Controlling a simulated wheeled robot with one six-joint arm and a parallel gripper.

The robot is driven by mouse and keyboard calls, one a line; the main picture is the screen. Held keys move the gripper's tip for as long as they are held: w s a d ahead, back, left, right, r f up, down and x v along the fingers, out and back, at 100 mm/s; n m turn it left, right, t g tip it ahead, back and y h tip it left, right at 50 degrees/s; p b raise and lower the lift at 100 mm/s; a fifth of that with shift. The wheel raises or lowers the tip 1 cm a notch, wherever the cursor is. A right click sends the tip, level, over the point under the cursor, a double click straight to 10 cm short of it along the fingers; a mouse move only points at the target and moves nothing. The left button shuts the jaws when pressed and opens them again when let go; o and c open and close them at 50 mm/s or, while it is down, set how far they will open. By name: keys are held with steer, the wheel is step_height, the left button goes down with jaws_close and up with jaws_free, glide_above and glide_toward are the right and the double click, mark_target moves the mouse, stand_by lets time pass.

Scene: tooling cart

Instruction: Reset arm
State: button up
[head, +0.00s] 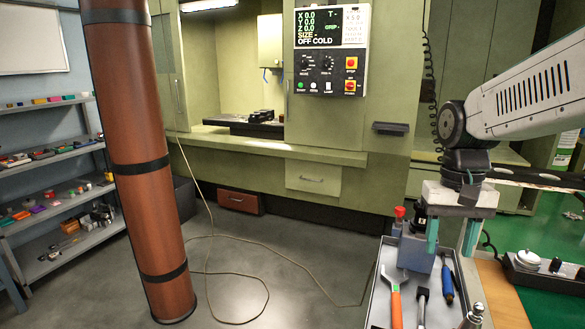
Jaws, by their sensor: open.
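My arm reaches in from the upper right of the head view. My gripper (451,246) hangs pointing down at its end, with a pale body and two teal fingers spread apart. It is open, and I see nothing held between the fingers. It is over or beside the right part of the grey tool tray (377,292). I cannot tell whether the left finger touches the block.
The tray holds an orange-handled wrench (395,300), a black-handled tool (422,306) and a blue-handled tool (447,283). A wooden surface (503,300) lies right of it. A brown pillar (145,180) stands left. A green machine (390,165) stands behind. Grey floor between is mostly clear.

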steer(key=s+a+n+t, duration=0.1)
steer(key=s+n+t, duration=0.1)
steer(key=s, duration=1.6)
steer(key=shift+s+a+f, duration=0.3)
steer(key=shift+s+f, duration=0.05)
steer(key=shift+f, duration=0.1)
